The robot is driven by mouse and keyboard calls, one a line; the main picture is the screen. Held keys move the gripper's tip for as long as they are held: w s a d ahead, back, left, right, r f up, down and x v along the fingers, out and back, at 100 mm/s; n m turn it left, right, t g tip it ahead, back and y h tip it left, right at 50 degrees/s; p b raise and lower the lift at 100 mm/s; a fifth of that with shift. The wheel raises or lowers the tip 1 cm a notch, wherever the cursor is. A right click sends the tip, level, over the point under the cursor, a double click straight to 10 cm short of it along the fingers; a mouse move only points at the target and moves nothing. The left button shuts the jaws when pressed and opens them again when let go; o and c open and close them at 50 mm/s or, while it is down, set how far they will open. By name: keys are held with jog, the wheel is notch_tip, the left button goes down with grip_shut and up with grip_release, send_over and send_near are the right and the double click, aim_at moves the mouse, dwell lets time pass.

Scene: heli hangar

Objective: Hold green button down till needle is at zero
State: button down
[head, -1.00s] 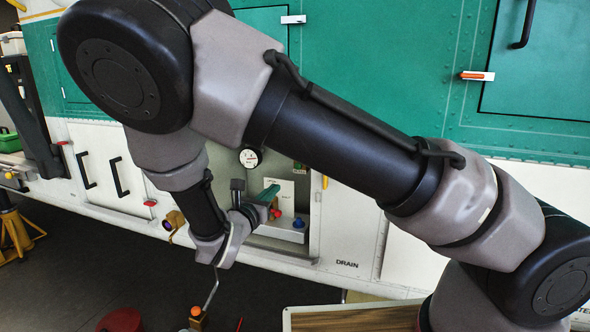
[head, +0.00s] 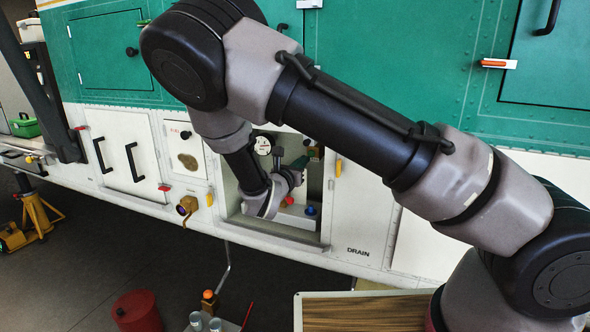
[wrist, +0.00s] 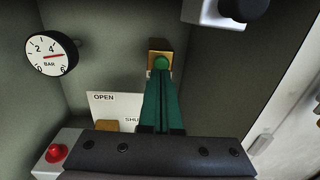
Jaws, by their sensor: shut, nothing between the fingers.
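The green button (wrist: 161,62) sits in a brass housing on the back wall of an open recess. The housing also shows in the head view (head: 314,150). My gripper (wrist: 160,78) has green fingers that are shut and empty, with tips right at the button's lower edge. I cannot tell whether they touch or press it. In the head view my gripper (head: 300,164) reaches into the recess. A round white pressure gauge (wrist: 51,54), marked in BAR, is at the left. Its red needle points right, between 4 and 6.
A dark knob on a pale box (wrist: 240,8) is at the upper right. An OPEN/SHUT placard (wrist: 115,101) is partly hidden by my gripper.

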jog(key=shift+x, duration=1.2)
